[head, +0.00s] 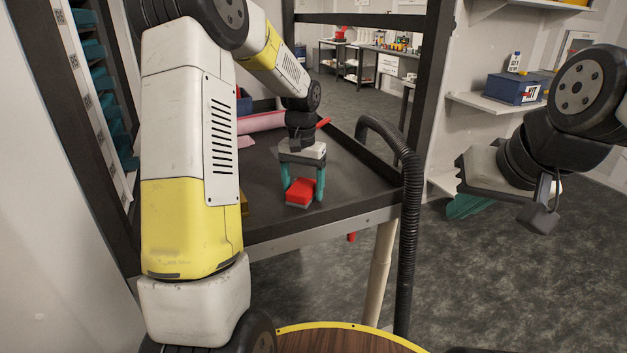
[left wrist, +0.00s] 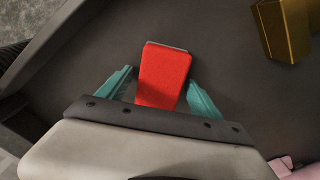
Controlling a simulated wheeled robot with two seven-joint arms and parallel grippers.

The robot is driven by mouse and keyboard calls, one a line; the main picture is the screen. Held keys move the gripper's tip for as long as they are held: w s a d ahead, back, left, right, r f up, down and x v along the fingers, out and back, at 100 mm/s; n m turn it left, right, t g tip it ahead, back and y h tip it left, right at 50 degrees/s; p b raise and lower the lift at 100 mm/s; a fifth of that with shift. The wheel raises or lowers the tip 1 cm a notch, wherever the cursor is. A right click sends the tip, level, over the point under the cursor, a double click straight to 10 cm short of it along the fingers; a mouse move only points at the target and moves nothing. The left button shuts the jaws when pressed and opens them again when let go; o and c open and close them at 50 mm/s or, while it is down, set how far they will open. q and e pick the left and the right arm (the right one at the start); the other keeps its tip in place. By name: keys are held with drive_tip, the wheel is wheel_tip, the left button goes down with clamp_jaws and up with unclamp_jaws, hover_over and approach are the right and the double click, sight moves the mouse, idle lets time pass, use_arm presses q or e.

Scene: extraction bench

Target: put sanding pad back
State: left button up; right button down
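The sanding pad (head: 300,192) is a red block with a grey underside on the dark bench top (head: 350,185). It also shows in the left wrist view (left wrist: 163,78). My left gripper (head: 303,185) points down over it, with its two teal fingers on either side of the pad. The fingers stand apart, with narrow gaps to the pad; a firm hold does not show. My right gripper (head: 466,205) is off to the right, away from the bench, its teal fingers overlapping and partly hidden.
A yellow-gold block (left wrist: 284,28) stands on the bench near the pad. A pink roll (head: 262,122) lies farther back. The bench has a raised dark rim, and a black hose (head: 410,220) loops over its right side. A shelf with a blue box (head: 516,88) is at the right.

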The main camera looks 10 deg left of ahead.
sight(303, 185)
use_arm(q)
drive_tip(key=shift+r, duration=0.1)
drive_tip(key=s+r+t, duration=0.1)
drive_tip(key=s+r, duration=0.2)
drive_tip(key=r, duration=0.5)
drive_tip(key=s+r, duration=0.2)
drive_tip(key=r, duration=0.6)
drive_tip(key=s+d+n+t+h, duration=0.1)
drive_tip(key=s+t, duration=0.4)
drive_tip(key=s, duration=1.4)
drive_tip(key=shift+s+d+f+n+h, duration=0.35)
drive_tip(key=shift+d+f+h, duration=0.1)
drive_tip(key=shift+d+h, duration=0.15)
